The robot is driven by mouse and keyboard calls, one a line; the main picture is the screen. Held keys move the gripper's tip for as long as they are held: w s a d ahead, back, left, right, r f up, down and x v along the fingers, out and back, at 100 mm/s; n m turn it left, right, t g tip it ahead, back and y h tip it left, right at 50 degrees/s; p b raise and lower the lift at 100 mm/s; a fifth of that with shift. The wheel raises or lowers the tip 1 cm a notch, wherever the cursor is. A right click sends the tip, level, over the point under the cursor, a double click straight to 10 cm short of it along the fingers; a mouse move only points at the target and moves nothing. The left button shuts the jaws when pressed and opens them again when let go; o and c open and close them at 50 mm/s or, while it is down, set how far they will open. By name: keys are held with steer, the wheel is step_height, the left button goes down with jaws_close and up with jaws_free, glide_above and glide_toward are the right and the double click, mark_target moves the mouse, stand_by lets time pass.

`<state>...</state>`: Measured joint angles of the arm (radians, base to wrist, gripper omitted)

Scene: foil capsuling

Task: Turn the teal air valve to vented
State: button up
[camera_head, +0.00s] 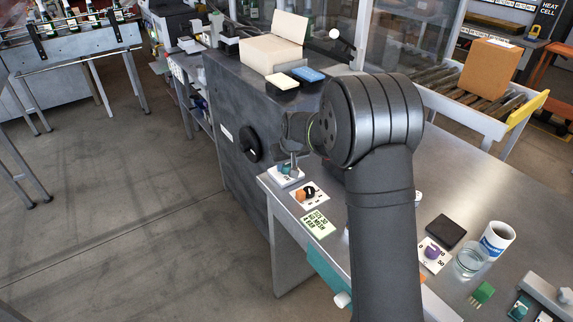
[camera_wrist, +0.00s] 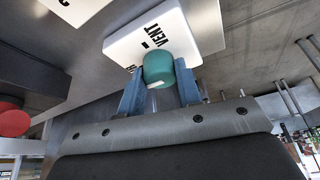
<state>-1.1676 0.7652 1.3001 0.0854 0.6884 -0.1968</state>
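The teal air valve (camera_wrist: 158,68) is a rounded knob on a white plate (camera_wrist: 205,25) in the wrist view. "VENT" is printed on the plate, with a short black tick between the word and the knob. A second label left of the knob is mostly hidden. A pale mark shows on the knob's near side, low in the picture; I cannot tell exactly where it points. My gripper (camera_wrist: 160,85) has one blue-grey finger on each side of the knob, with no clear gap. In the head view the valve (camera_head: 286,169) sits at the bench's far left corner, below my gripper (camera_head: 291,160).
A purple knob (camera_head: 432,252), a glass (camera_head: 469,262) and a mug (camera_head: 496,240) stand at right.

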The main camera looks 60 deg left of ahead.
steer(key=shift+m, duration=0.3)
steer(key=m, duration=0.2)
steer(key=m+t+h, duration=0.1)
steer(key=m, duration=0.1)
steer(key=shift+s+a+t, duration=0.1)
steer(key=shift+t, duration=0.2)
steer(key=m+t+h, duration=0.1)
steer(key=m, duration=0.3)
steer(key=shift+s+a+m, duration=0.1)
steer(key=shift+m, duration=0.3)
steer(key=m+h, duration=0.1)
steer(key=m, duration=0.1)
steer(key=m+h, duration=0.1)
steer(key=m, duration=0.1)
steer(key=shift+a+m+t, duration=0.1)
steer(key=shift+m+t, duration=0.2)
steer(key=shift+t, duration=0.1)
steer(key=shift+m+h, duration=0.7)
steer(key=shift+m, duration=1.2)
steer(key=shift+a, duration=0.1)
steer(key=o, duration=1)
steer(key=shift+c, duration=0.2)
